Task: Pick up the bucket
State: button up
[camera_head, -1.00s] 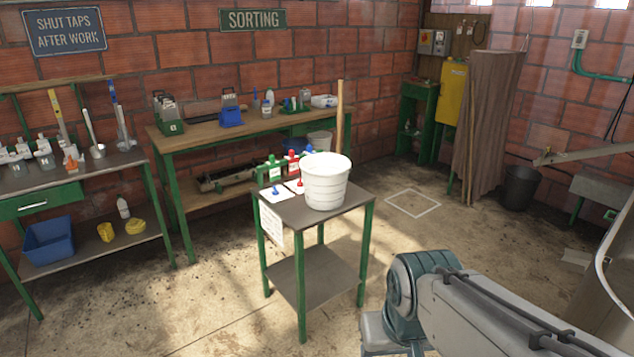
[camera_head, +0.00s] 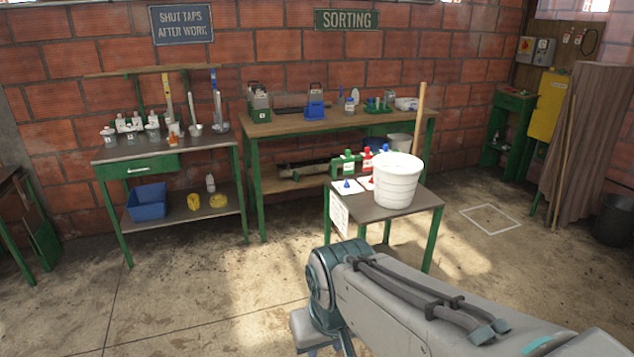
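A white ribbed bucket (camera_head: 397,182) stands upright on a small table (camera_head: 420,203) with a dark top and green legs, right of the middle. A wooden stick rises just behind the bucket. My arm reaches in from the lower right, in front of the small table. The end of the arm is cut off at the bottom edge, so my gripper's fingers do not show. The arm is apart from the bucket.
Red, green and white bottles (camera_head: 367,159) and cards with small cones share the small table. A long wooden bench (camera_head: 300,123) stands behind it, and a dark-topped bench (camera_head: 165,148) at the left. Open floor (camera_head: 200,300) lies at the lower left.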

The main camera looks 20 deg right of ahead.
aim_at(396, 176)
jog(key=u, duration=0.1)
jog(key=i, duration=2.95)
jog(key=z, duration=3.6)
jog(key=i, duration=0.5)
jog(key=u, duration=0.05)
